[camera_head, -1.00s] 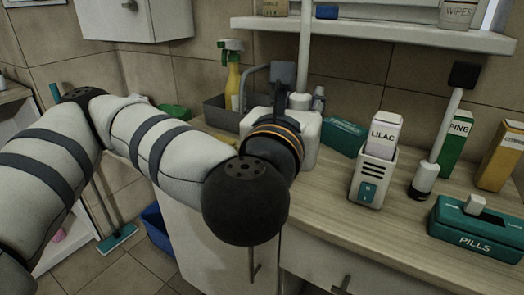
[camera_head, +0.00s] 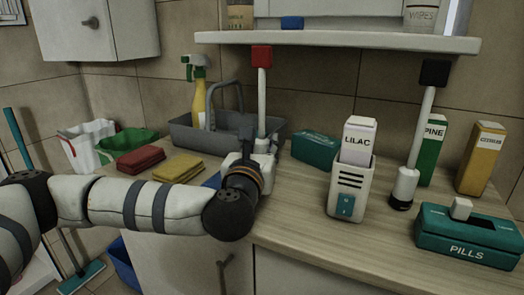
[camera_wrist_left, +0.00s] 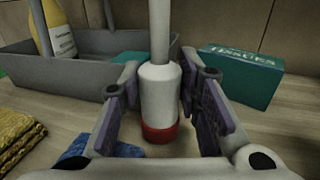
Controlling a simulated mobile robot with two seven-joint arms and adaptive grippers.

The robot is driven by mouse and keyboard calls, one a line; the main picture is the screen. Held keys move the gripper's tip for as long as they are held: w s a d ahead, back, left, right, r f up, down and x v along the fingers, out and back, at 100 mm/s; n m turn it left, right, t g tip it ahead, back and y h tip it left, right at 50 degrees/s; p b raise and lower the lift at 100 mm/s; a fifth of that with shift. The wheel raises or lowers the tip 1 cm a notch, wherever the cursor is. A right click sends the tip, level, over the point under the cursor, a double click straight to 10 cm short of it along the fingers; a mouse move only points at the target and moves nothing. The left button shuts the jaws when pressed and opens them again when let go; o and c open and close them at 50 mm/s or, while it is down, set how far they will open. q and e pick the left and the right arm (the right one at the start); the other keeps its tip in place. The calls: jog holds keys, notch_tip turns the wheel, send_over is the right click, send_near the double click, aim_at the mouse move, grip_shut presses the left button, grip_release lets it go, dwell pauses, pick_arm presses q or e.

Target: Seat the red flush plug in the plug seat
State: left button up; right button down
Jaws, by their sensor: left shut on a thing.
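The red flush plug shows in the head view as a white rod with a red block on top (camera_head: 262,57). In the left wrist view its white body (camera_wrist_left: 160,90) ends in a red collar (camera_wrist_left: 160,132). My left gripper (camera_wrist_left: 160,105) is shut on that body, with a finger on each side. The plug stands upright with its collar low over the counter; contact is unclear. In the head view my left gripper (camera_head: 250,150) is beside the grey caddy and hides the plug's lower end. I cannot make out a plug seat. My right gripper is not in view.
The grey caddy (camera_head: 190,135) holds a yellow spray bottle. Red (camera_head: 141,160) and yellow (camera_head: 178,168) cloths lie left. A teal tissue box (camera_head: 313,148) and white LILAC holder (camera_head: 346,195) stand right. A similar black-topped tool (camera_head: 428,105) stands farther right.

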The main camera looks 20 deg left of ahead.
pick_arm(q)
jog(key=shift+f, duration=0.2)
jog(key=shift+f, duration=0.2)
jog(key=o, duration=1.2)
jog(key=shift+r, duration=0.1)
